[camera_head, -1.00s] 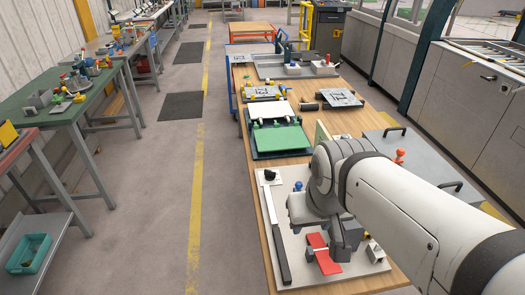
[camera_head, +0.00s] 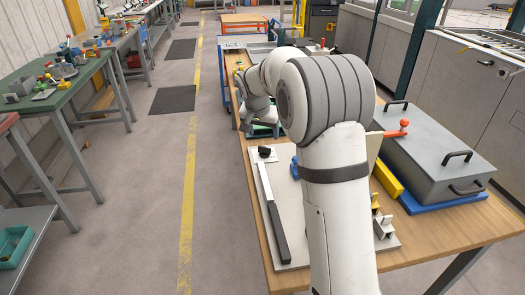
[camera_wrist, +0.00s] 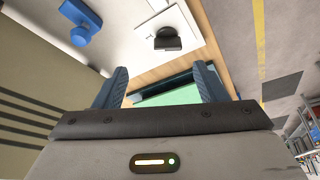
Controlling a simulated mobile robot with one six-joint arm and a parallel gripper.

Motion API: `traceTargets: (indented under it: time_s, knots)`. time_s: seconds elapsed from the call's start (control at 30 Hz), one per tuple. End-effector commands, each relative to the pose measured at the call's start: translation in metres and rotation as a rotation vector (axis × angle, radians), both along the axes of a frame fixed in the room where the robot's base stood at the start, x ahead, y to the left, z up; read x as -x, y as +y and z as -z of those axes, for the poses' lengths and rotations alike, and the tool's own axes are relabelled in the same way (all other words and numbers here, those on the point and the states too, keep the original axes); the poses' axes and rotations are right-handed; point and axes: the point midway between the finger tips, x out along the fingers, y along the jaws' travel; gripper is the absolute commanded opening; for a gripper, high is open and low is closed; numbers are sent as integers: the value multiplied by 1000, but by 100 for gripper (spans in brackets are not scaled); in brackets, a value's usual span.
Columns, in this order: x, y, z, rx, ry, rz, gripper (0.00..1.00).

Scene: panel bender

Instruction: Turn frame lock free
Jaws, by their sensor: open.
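My gripper (camera_wrist: 160,72) is open, its two dark blue fingers apart with nothing seen between their tips. In the head view it is mostly hidden by my wrist, over the green panel (camera_head: 265,131) in its dark frame. The green panel also shows in the wrist view (camera_wrist: 172,95), partly behind my right finger. I cannot tell which part is the frame lock; my arm hides much of the panel and frame.
A grey lidded box (camera_head: 437,160) with black handles stands on the right of the wooden table (camera_head: 255,170). A green bench (camera_head: 62,88) is at the left. The floor aisle between is clear.

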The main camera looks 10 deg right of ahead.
Motion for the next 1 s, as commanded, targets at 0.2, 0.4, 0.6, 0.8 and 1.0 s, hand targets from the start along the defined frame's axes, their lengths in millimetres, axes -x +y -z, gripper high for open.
traceTargets:
  time_s: [0.2,0.4,0.6,0.8,1.0]
  knots:
    - [-24,3,26,0,-10,31,65]
    - [-33,-3,51,1,-8,33,65]
    - [-43,-9,79,0,-9,33,65]
    - [-48,-12,93,0,-11,32,65]
    - [-48,-13,95,0,-11,32,65]
